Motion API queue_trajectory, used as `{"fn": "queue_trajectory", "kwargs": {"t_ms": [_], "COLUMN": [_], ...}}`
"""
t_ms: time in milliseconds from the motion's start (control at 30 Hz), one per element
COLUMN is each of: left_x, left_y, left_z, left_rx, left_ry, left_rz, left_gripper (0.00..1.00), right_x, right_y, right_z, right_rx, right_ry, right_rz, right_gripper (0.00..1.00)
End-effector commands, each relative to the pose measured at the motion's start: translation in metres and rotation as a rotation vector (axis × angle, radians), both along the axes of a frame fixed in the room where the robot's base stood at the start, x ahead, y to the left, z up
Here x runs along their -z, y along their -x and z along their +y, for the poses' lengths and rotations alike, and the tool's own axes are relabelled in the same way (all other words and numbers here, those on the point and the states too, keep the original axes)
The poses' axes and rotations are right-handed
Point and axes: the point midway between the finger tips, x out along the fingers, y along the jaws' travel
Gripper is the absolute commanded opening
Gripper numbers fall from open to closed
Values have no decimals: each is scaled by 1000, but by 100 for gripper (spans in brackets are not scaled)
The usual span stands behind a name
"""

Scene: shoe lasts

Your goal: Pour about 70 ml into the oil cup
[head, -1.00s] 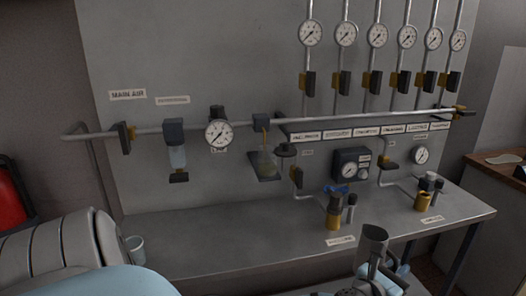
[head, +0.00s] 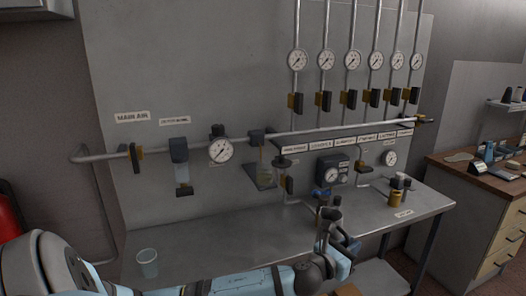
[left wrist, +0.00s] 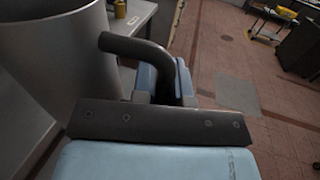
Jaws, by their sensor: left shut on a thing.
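My left gripper (head: 338,258) is shut on the dark curved handle (left wrist: 145,48) of a grey metal jug (left wrist: 55,70). The jug fills the left side of the left wrist view. In the head view the jug (head: 327,232) is small, dark and partly hidden by the gripper, in front of the bench's front edge. Its contents cannot be seen. A small clear cup (head: 148,264) stands upright at the left end of the bench, well left of the gripper. I cannot tell which is the oil cup. My right gripper is not in view.
The metal bench (head: 225,235) is clear between the cup and the brass fittings (head: 396,190) at right. A panel with several gauges (head: 297,60) and valves rises behind it. A wooden-topped cabinet (head: 480,170) stands at right. My left forearm crosses the lower front.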

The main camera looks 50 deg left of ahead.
Motion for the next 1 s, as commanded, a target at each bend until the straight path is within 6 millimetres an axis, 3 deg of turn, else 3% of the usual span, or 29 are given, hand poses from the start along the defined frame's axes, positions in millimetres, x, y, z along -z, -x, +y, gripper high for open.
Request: {"fn": "queue_trajectory", "kwargs": {"t_ms": [33, 200, 600, 800, 1000], "left_x": [-25, -65, -159, -192, -206], "left_y": [-7, -24, -47, -51, -52], "left_z": [17, 64, 163, 196, 211], "left_rx": [8, 37, 66, 69, 71], "left_ry": [-13, -19, -22, -18, -14], "left_rz": [-4, -5, 13, 22, 28], "left_gripper": [0, 0, 0, 0, 0], "right_x": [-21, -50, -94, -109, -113], "right_y": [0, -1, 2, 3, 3], "right_z": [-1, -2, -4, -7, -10], "right_rx": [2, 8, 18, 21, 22], "right_ry": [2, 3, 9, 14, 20], "right_rz": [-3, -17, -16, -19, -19], "right_gripper": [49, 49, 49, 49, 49]}}
